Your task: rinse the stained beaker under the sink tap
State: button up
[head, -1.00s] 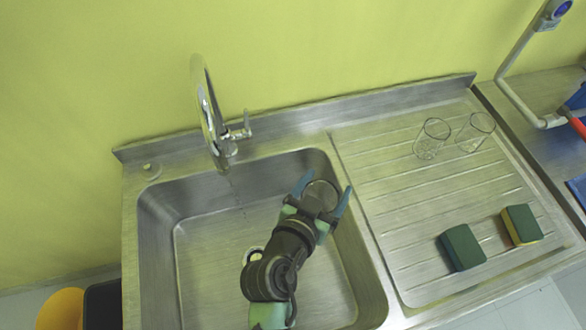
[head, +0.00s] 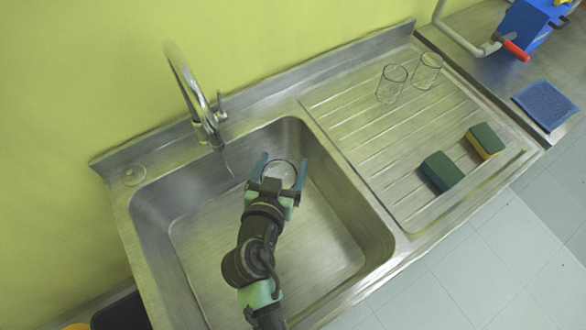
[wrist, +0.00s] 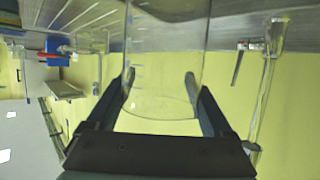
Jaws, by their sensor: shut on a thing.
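My gripper (head: 283,168) is shut on a clear glass beaker (head: 284,178), with one blue finger on each side of it. The beaker is over the sink basin (head: 320,245), to the right of the tap's spout. In the wrist view the beaker (wrist: 165,65) fills the space between the fingers of my gripper (wrist: 160,85). I cannot make out a stain on it. The chrome tap (head: 190,92) arches over the basin, and a thin stream of water shows below its spout. The tap also shows at the right of the wrist view (wrist: 264,90), apart from the beaker.
Two clear glasses (head: 391,84) (head: 427,71) stand on the ribbed drainboard (head: 365,150). Two green-topped sponges (head: 441,171) (head: 484,141) lie nearer its front. A blue mat (head: 545,104) and a blue device (head: 528,25) are on the right-hand counter.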

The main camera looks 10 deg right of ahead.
jog(key=w+a+f+b, duration=0.2)
jog(key=w+a+b, duration=0.3)
jog(key=w+a, duration=0.2)
dwell(0.6)
dwell(0.5)
jog(key=shift+w+d, duration=0.4)
jog(key=shift+s+a+b, duration=0.1)
jog(key=shift+b, duration=0.25)
